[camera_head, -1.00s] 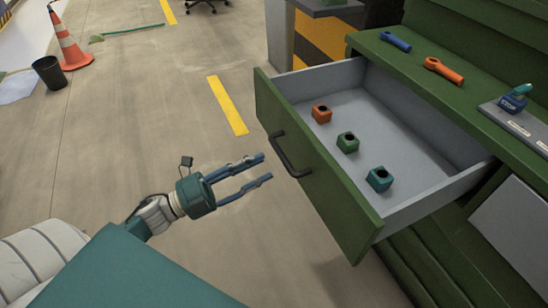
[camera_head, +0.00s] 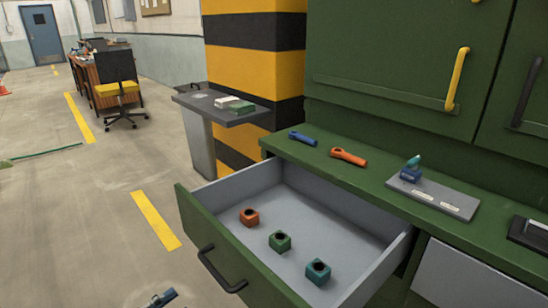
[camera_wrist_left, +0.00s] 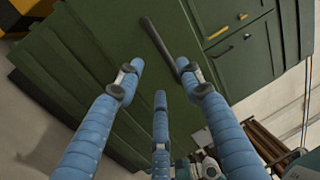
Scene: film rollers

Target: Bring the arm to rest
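My left gripper (camera_wrist_left: 160,88) is open in the left wrist view, its blue fingers spread with nothing between them. In the head view only the end of the left gripper (camera_head: 161,298) shows at the bottom edge, left of the open drawer. The dark drawer handle (camera_head: 219,271) is on the green drawer front (camera_head: 235,262). In the wrist view a dark handle (camera_wrist_left: 159,41) lies beyond the fingertips, apparently clear of them. My right gripper is in neither view.
The drawer holds an orange block (camera_head: 249,217), a green block (camera_head: 280,241) and a teal block (camera_head: 317,271). On the counter are a blue tool (camera_head: 302,138), an orange tool (camera_head: 349,156) and a grey plate (camera_head: 440,197).

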